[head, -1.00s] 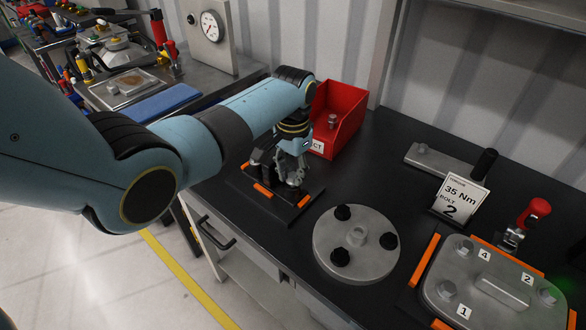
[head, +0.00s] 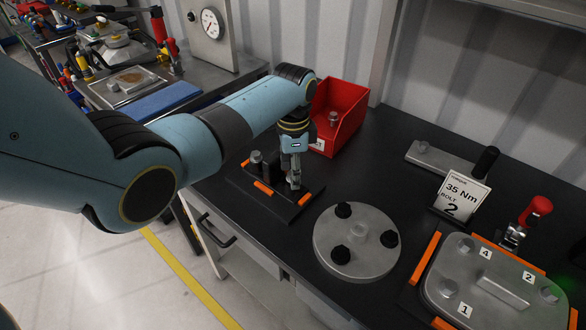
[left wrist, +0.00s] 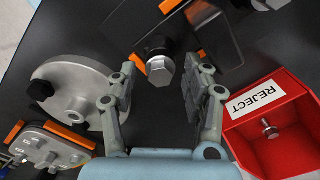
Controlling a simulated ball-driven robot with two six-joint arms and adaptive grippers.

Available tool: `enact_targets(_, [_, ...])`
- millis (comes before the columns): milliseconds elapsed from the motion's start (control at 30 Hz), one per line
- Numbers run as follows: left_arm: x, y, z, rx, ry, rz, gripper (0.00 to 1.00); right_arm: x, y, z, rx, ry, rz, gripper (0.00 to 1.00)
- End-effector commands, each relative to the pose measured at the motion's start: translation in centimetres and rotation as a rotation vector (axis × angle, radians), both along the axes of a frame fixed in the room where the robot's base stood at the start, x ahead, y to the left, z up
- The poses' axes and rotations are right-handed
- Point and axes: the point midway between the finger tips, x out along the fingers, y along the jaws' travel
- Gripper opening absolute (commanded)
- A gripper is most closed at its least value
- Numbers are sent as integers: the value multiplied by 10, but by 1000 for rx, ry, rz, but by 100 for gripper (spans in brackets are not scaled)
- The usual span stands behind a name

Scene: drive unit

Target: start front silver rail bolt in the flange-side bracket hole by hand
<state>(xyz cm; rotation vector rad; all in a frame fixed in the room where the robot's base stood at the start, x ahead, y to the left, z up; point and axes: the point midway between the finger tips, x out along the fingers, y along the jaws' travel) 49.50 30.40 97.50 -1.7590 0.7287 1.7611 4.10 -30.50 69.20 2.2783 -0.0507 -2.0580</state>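My left gripper (head: 294,178) points down over the black tray with orange edge strips (head: 303,203). In the left wrist view its two fingers (left wrist: 160,82) are spread apart. A silver hex bolt (left wrist: 161,68) shows between the fingertips, with visible gaps on both sides; in the head view the gripper hides it. A second silver bolt (head: 257,160) stands at the tray's left end, and a bolt shows at the top right of the left wrist view (left wrist: 268,4). I cannot tell which hole is the flange-side bracket hole. My right gripper is not in view.
A red REJECT bin (head: 345,112) with a bolt inside stands just behind the gripper. A round grey flange (head: 338,263) with black knobs lies to the right. A numbered cover plate (head: 470,305), a torque card (head: 462,195) and a black-handled wrench (head: 440,160) are farther right.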

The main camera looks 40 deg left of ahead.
Motion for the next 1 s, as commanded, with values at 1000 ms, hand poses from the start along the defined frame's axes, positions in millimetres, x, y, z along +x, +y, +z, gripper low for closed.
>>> enact_targets(1000, [1, 0, 130, 0, -3, 1, 49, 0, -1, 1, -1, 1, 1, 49])
